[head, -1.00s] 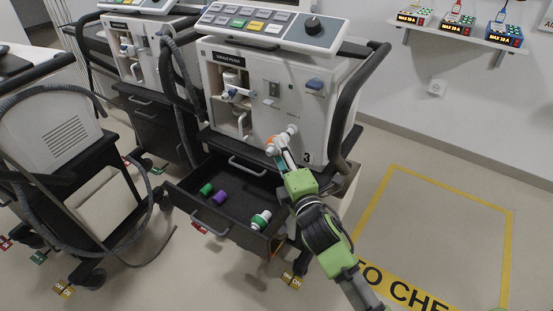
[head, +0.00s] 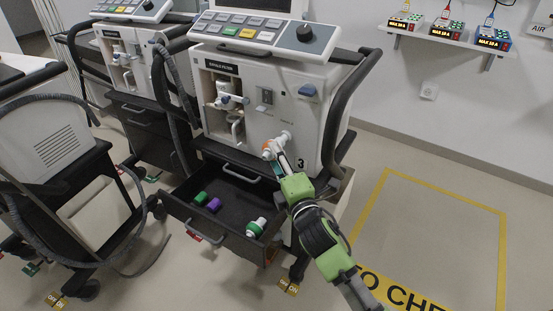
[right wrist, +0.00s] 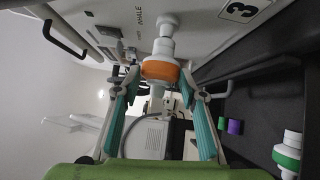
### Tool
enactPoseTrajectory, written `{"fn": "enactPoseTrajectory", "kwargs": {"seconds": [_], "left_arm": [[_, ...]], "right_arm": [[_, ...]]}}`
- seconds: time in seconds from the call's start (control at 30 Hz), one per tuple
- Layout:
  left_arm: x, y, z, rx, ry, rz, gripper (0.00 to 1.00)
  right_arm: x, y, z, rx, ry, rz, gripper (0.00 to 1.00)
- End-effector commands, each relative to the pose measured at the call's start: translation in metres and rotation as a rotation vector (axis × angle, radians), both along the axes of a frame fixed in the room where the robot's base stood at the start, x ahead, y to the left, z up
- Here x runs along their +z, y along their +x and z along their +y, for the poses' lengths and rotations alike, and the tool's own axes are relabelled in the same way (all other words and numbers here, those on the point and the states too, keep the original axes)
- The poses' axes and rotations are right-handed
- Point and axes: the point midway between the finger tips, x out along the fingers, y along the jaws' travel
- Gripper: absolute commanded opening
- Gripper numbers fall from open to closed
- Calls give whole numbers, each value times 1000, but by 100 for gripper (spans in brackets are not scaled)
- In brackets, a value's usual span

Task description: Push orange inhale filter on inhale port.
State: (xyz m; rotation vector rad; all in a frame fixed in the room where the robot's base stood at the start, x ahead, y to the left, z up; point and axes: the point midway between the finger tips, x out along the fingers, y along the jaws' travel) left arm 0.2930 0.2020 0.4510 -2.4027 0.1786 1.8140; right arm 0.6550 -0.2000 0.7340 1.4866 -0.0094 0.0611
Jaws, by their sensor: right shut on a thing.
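The orange inhale filter (right wrist: 160,70), white with an orange band, is between the fingers of my right gripper (right wrist: 158,88), which is shut on it. In the head view the right gripper (head: 276,156) is at the front of ventilator 3, with the orange filter (head: 267,151) partly hidden. The inhale port (right wrist: 168,24) is a white stub on the ventilator face, beside the label INHALE. The filter's white end lines up with the port and appears to meet it; I cannot tell how far it is seated. My left gripper is not in view.
Below the port, an open dark drawer (head: 171,202) holds a white-and-green filter (head: 256,228), a purple piece (head: 214,205) and a green piece (head: 200,198). A black handle rail (head: 341,105) runs along the ventilator's right side. Floor inside the yellow outline is clear.

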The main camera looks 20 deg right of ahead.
Motion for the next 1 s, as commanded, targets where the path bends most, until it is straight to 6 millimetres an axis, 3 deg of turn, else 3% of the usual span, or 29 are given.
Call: {"fn": "enactPoseTrajectory", "kwargs": {"seconds": [1.0], "left_arm": [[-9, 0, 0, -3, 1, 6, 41]], "right_arm": [[0, 13, -14, 1, 0, 0, 15]]}}
